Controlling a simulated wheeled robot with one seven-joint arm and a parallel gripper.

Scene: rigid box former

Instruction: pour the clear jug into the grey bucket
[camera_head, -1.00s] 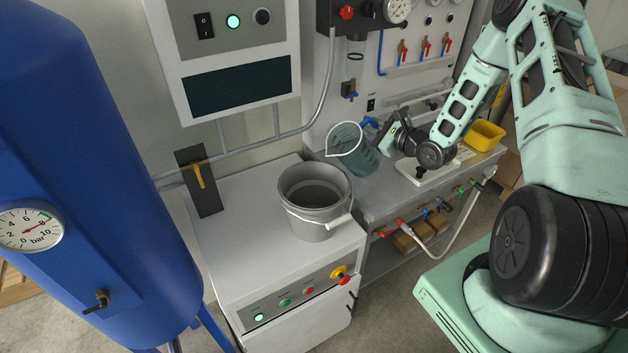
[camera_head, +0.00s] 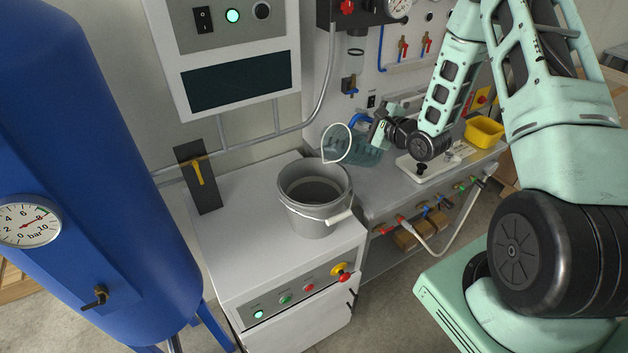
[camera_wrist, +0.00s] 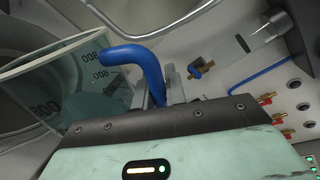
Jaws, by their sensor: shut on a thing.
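The clear jug (camera_head: 362,152) has a white rim and a blue handle. In the head view it is tilted far over to the left, its mouth turned toward the grey bucket, above the grey bench. My gripper (camera_head: 374,127) is shut on the blue handle, on the jug's right. In the wrist view the jug (camera_wrist: 60,95) shows measuring marks, and its blue handle (camera_wrist: 140,62) runs between the fingers. The grey bucket (camera_head: 318,222) stands upright on the white cabinet, left of and below the jug. What the jug holds is hard to tell. No stream shows.
A blue tank (camera_head: 90,140) stands at left. A yellow bin (camera_head: 484,131) and a white board (camera_head: 440,160) are on the bench at right.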

